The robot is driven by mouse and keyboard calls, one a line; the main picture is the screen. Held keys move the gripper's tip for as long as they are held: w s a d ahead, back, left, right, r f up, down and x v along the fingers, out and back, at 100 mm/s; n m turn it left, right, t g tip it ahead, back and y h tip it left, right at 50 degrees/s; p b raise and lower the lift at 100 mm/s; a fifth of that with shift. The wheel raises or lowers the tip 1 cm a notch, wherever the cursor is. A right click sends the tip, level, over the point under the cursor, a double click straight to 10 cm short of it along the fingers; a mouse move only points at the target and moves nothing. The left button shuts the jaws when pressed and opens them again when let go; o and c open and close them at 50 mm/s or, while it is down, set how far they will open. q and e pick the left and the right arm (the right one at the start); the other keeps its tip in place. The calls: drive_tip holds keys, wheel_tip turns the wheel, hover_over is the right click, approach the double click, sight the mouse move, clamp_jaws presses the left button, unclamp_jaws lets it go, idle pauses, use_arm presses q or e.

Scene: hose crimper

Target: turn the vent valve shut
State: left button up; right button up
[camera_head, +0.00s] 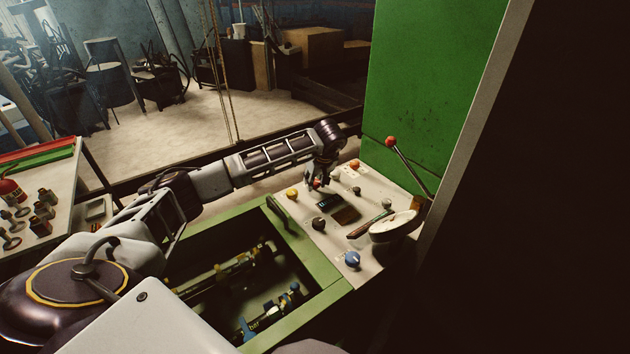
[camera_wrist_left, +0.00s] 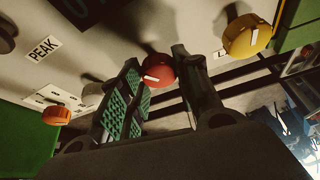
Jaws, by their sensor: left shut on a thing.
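My left gripper (camera_head: 319,180) reaches down to the far left part of the pale control panel (camera_head: 335,249). It is shut on a red round knob (camera_head: 316,184) with a white pointer mark. In the left wrist view, the red knob (camera_wrist_left: 157,72) sits between the two fingers (camera_wrist_left: 155,60), one of which shows green ribbed pads. No readable label names the vent valve, so I cannot tell from lettering whether this knob is it. My right gripper is not in view.
Beside the red knob are a yellow knob (camera_head: 292,194) and an orange knob (camera_head: 354,164). A blue knob (camera_head: 352,259) is at the near end. A red-tipped lever (camera_head: 390,141) rises at the right by the green cabinet (camera_head: 425,80). An open green-framed well (camera_head: 318,256) lies left of the panel.

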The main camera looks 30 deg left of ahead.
use_arm(q)
drive_tip(key=n+g, duration=0.1)
drive_tip(key=n, duration=0.2)
drive_tip(key=shift+w+r, duration=0.1)
drive_tip(key=shift+w, duration=0.05)
drive_tip(key=shift+n+g+y+p, duration=0.3)
drive_tip(key=shift+n+g, duration=0.1)
drive_tip(key=shift+n, duration=0.6)
drive_tip(key=n+g, duration=0.1)
drive_tip(key=n, duration=0.3)
drive_tip(key=shift+w+g, duration=0.1)
drive_tip(key=shift+g, duration=0.2)
drive_tip(key=shift+n+g+p, duration=0.3)
drive_tip(key=shift+n, duration=0.6)
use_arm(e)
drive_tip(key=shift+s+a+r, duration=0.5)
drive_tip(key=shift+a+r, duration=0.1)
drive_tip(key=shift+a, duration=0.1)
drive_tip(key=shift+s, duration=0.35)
use_arm(q)
drive_tip(key=o, duration=1)
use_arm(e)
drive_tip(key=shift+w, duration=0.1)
